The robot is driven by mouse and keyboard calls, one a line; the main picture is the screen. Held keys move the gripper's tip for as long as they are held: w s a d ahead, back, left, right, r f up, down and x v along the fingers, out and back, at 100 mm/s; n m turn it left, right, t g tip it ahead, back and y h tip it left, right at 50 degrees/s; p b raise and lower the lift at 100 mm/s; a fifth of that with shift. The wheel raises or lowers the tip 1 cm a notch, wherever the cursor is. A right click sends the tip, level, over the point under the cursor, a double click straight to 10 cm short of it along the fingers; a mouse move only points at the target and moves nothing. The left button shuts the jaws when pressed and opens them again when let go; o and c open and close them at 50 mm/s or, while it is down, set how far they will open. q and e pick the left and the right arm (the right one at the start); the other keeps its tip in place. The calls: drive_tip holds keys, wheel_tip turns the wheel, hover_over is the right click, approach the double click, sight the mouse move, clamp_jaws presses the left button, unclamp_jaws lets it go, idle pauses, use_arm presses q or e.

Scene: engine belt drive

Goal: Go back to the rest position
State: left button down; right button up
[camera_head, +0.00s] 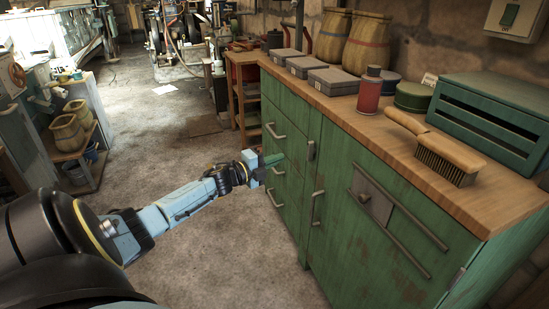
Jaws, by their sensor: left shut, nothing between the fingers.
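My left arm comes in from the left side and reaches out over the concrete floor (190,245). My left gripper (275,160) is at its far end, small in the picture, in front of the green cabinet's (385,215) drawer fronts. The gripper is shut and holds nothing. Whether it touches a drawer front or handle cannot be told. My right gripper is not in view.
On the wooden worktop (350,119) stand grey boxes (333,80), a red bottle (369,92), a brush (435,145), a green slatted box (490,115) and two sacks (366,42). A shelf (92,165) with baskets stands left. The floor between is mostly clear.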

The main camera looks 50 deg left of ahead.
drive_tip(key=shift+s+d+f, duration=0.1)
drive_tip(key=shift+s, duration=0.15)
